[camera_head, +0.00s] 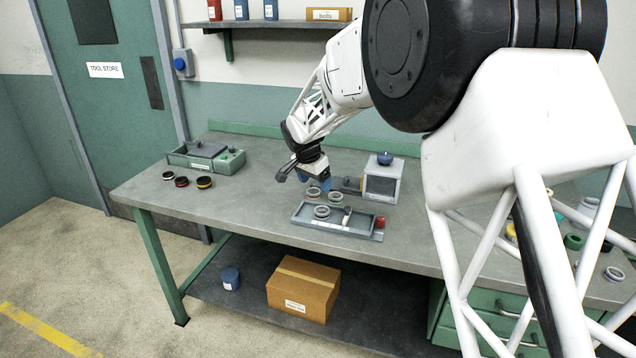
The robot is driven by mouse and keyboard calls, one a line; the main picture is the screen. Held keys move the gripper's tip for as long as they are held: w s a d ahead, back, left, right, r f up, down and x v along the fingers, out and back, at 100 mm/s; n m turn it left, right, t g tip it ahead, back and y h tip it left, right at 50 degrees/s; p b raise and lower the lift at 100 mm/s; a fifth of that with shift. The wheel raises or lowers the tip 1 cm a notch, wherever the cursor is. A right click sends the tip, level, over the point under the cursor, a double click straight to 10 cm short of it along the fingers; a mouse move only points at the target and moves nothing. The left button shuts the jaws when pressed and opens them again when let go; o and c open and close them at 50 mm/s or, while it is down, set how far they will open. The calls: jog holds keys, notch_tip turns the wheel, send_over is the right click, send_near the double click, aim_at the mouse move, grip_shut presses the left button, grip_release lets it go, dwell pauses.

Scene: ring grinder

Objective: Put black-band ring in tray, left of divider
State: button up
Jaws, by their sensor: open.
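The grey tray (365,232) lies on the workbench, with a small upright divider (347,214) right of its middle. Left of the divider, a pale ring with a dark band (321,212) lies in the tray. A ring with a brownish band (313,192) and one with a greenish band (335,197) show at the tray's far side; whether they lie inside is hard to tell. Band colours are too small to be sure which ring is the black-band one. My gripper (314,185) points down with blue fingertips, open, just above and behind the brownish ring. I see nothing held in it.
Three dark rings (181,182) lie at the bench's left. A grey-green box (205,157) stands behind them. A grinder-like grey box with a blue knob (383,180) stands right of my gripper. A red object (380,222) is at the tray's right end. The bench between is clear.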

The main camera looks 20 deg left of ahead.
dwell(0.3)
jog(key=s+d+r+n, duration=0.1)
jog(key=s+d+r, duration=0.45)
jog(key=d, duration=0.45)
jog(key=s+d+r, duration=0.4)
jog(key=s+d, duration=0.2)
jog(key=d, duration=0.4)
jog(key=s+d+r+n, duration=0.1)
jog(key=s+d+r, duration=0.45)
jog(key=d, duration=0.55)
jog(key=s+d+f, duration=0.1)
jog(key=s+d, duration=0.4)
jog(key=s, duration=0.5)
jog(key=s+d+f+n, duration=0.1)
jog(key=s+d+f, duration=0.1)
jog(key=s+d, duration=0.4)
jog(key=s+d+f+n+y, duration=0.1)
jog(key=s+d, duration=0.4)
jog(key=s, duration=0.9)
jog(key=shift+s+d+f, duration=0.35)
jog(key=shift+s+f, duration=0.05)
